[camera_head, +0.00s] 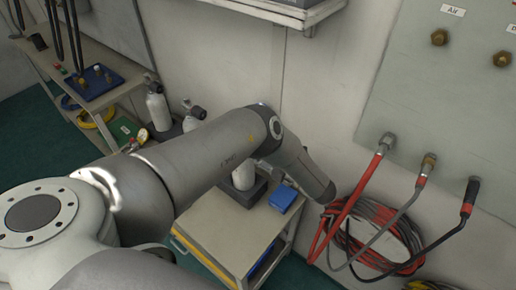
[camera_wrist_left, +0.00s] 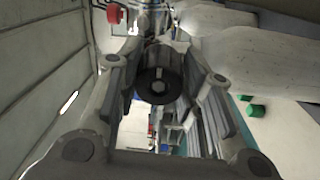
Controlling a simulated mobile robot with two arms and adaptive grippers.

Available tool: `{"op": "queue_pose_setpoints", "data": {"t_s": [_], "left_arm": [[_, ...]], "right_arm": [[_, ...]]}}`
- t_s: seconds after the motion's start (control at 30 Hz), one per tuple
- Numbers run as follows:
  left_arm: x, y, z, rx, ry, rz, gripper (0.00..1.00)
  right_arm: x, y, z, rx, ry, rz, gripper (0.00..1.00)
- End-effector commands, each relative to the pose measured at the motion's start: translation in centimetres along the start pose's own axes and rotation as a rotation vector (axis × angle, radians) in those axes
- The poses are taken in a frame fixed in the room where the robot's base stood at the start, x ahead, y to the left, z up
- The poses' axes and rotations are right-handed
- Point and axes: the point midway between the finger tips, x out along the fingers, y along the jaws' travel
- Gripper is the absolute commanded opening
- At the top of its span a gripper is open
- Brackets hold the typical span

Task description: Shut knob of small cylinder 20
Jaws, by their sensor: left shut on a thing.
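My left gripper (camera_wrist_left: 160,72) has its two fingers on either side of a dark round knob (camera_wrist_left: 160,88) in the left wrist view, shut on it. In the head view my left arm reaches across the middle and hides the gripper and the knob. A white small cylinder (camera_head: 243,177) stands upright in a black base on the cart, its upper part hidden behind my arm. Two more small white cylinders with dark knobs, one at the left (camera_head: 157,108) and one beside it (camera_head: 193,119), stand further back. No number 20 is readable. My right gripper is not in view.
The wooden-topped cart (camera_head: 225,222) also carries a blue box (camera_head: 283,198). A wall panel (camera_head: 440,110) at the right has brass fittings and red, grey and black hoses. Coiled hoses (camera_head: 375,245) hang below it. A second cart with a blue tray (camera_head: 92,83) is at the left.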

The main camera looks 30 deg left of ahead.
Motion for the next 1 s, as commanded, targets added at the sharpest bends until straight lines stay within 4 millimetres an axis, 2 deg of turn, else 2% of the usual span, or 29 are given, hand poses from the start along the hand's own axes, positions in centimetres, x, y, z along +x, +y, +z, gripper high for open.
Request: {"op": "queue_pose_setpoints", "data": {"t_s": [0.27,0.67,0.7,0.87,1.0], "left_arm": [[-0.05,-0.14,-0.05,0.066,-0.004,-0.004,0.11],[-0.03,-0.14,-0.07,0.073,-0.004,-0.003,0.11],[-0.03,-0.14,-0.07,0.073,-0.004,-0.003,0.36],[-0.02,-0.10,-0.06,0.072,-0.003,-0.002,0.57],[-0.01,-0.06,-0.04,0.070,-0.003,-0.002,0.58]], "right_arm": [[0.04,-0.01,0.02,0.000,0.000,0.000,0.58],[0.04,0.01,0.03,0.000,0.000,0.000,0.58],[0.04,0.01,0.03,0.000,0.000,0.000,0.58],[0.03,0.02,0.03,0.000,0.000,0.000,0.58],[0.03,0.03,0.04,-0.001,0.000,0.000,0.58]]}}
